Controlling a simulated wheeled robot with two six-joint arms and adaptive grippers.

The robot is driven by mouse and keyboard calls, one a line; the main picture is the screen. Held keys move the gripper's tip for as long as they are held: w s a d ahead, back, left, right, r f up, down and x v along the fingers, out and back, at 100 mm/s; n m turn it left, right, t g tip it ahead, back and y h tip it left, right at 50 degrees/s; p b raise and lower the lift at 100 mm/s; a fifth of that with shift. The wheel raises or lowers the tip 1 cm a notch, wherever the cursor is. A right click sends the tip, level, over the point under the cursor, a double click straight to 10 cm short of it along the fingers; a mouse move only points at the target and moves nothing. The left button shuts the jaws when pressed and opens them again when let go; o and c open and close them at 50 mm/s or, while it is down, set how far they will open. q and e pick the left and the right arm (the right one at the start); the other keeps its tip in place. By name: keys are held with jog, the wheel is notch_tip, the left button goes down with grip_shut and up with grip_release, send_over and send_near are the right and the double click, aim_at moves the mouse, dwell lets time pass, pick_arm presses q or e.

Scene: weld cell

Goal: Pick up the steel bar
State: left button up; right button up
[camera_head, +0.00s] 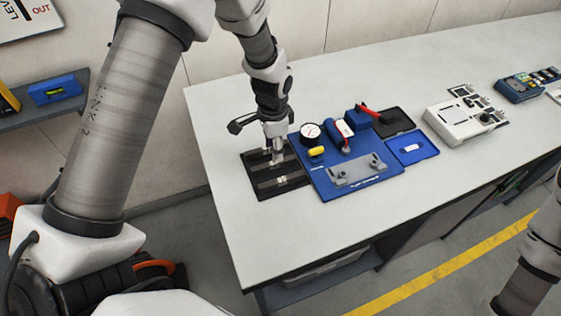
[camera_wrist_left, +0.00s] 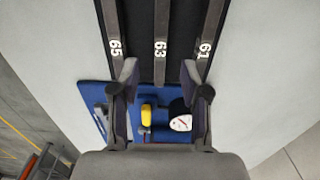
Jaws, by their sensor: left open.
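Three dark steel bars lie side by side on a black mat (camera_head: 262,192). In the left wrist view they carry the white numbers 65 on the left bar (camera_wrist_left: 112,25), 63 on the middle bar (camera_wrist_left: 161,25) and 61 on the right bar (camera_wrist_left: 212,28). My left gripper (camera_head: 276,158) points down over the mat and hides part of the bars. In the left wrist view its open fingers (camera_wrist_left: 159,70) stand either side of the middle bar's line, with nothing held. Whether they touch the bars cannot be told. My right gripper is out of view.
A blue fixture board (camera_head: 325,187) with a round gauge (camera_head: 311,132), a yellow part (camera_head: 316,152) and a grey bracket (camera_head: 357,170) adjoins the mat. A blue tray (camera_head: 412,158) and a white device (camera_head: 458,121) stand farther right.

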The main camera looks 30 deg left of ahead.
aim_at(274, 165)
pick_arm(q)
jog(key=shift+s+f+p, duration=0.5)
jog(key=shift+s+f, duration=0.1)
jog(key=f, duration=0.2)
jog(key=w+f+p, duration=0.1)
jog(key=f, duration=0.1)
jog(key=shift+w+f+p, duration=0.2)
jog(key=shift+f+p, duration=0.1)
jog(key=shift+f, duration=0.1)
jog(key=shift+w+f, duration=0.1)
jog(key=shift+f, duration=0.2)
jog(key=shift+s+r, duration=0.15)
jog(key=shift+s, duration=0.1)
jog(key=shift+c, duration=0.4)
grip_shut()
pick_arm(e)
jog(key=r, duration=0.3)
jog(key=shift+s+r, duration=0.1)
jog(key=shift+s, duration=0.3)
